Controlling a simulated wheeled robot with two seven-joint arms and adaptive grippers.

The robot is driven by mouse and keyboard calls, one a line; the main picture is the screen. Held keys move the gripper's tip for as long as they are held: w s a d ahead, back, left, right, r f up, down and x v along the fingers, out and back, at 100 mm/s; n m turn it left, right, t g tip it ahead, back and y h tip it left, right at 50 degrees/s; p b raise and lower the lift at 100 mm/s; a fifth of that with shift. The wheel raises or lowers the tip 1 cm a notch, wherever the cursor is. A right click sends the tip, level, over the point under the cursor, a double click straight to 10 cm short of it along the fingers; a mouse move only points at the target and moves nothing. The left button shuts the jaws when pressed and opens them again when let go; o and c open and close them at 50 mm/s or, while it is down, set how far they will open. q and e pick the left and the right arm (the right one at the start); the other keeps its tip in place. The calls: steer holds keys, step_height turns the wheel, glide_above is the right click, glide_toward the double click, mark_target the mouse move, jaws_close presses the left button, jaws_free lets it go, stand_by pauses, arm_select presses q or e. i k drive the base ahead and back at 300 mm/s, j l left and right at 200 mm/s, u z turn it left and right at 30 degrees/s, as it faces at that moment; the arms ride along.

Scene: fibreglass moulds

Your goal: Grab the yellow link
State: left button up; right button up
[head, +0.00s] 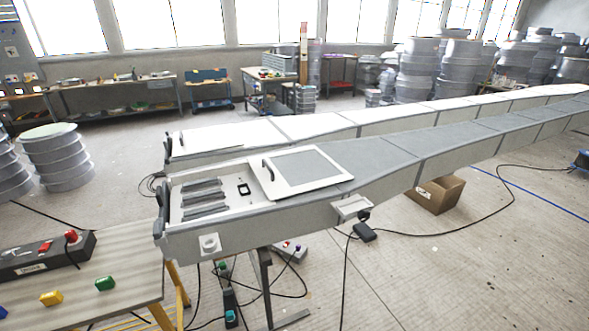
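A small yellow piece (51,298), which looks like the yellow link, lies on the wooden table (125,255) at the lower left of the head view. A green piece (105,283) lies to its right and a little farther back. A blue piece (2,312) shows at the left picture edge, partly cut off. Neither of my grippers is in view.
A dark box with a red button (71,236) stands on the table behind the pieces. A long grey mould (330,210) extends beyond the table to the right. Cables (430,234) and a cardboard box (437,194) lie on the floor.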

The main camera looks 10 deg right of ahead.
mark_target(50, 298)
steer(key=u, duration=1.7)
